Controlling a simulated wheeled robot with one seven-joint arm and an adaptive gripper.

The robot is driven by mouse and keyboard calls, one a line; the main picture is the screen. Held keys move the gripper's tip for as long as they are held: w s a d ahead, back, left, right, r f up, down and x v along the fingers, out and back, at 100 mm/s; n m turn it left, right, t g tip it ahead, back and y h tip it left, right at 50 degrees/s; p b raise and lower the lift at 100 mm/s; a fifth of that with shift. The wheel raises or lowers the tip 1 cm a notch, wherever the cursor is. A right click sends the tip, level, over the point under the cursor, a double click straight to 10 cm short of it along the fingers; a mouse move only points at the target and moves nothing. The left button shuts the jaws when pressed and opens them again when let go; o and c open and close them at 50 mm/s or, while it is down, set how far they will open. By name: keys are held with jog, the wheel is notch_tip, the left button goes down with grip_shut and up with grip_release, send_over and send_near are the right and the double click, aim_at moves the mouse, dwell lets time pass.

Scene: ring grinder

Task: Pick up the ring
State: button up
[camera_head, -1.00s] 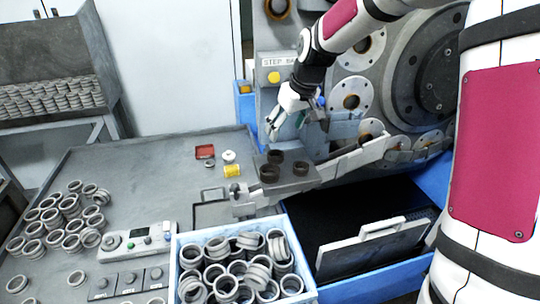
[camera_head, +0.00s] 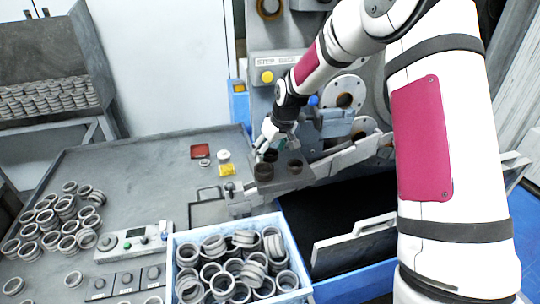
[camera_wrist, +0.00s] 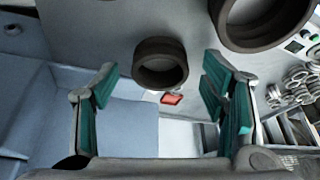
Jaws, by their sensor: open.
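Several dark brown rings stand on a small metal plate beside the machine, among them a front-left ring (camera_head: 263,172) and a right ring (camera_head: 295,167). My gripper (camera_head: 262,154) is just above the plate at the rear-left of these rings and partly covers a back ring. In the wrist view my gripper (camera_wrist: 158,82) is open, with green-padded fingers apart. One dark ring (camera_wrist: 160,47) appears between and beyond the fingertips, not visibly touched. A second, larger-looking ring (camera_wrist: 262,40) is cut off at the top right.
A blue-rimmed bin (camera_head: 170,262) of grey rings stands in front. Loose grey rings (camera_head: 60,222) lie on the table at left, near a control box (camera_head: 133,241). The machine rises behind.

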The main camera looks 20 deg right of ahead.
jog(key=c, duration=1.3)
jog(key=shift+w+r, duration=0.1)
jog(key=shift+r, duration=0.35)
jog(key=v, duration=0.3)
jog(key=shift+b, duration=0.4)
jog(key=s+d+p, duration=0.1)
jog(key=s+p, duration=0.2)
jog(key=s, duration=0.6)
jog(key=s+d+r+p, duration=0.1)
jog(key=s+p, duration=0.3)
jog(key=s, duration=0.6)
jog(key=s+d+p, duration=0.1)
jog(key=s+p, duration=0.3)
jog(key=s, duration=0.5)
jog(key=shift+s+d+r, duration=0.15)
jog(key=shift+s+d, duration=0.1)
jog(key=shift+s, duration=0.1)
jog(key=shift+w, duration=0.15)
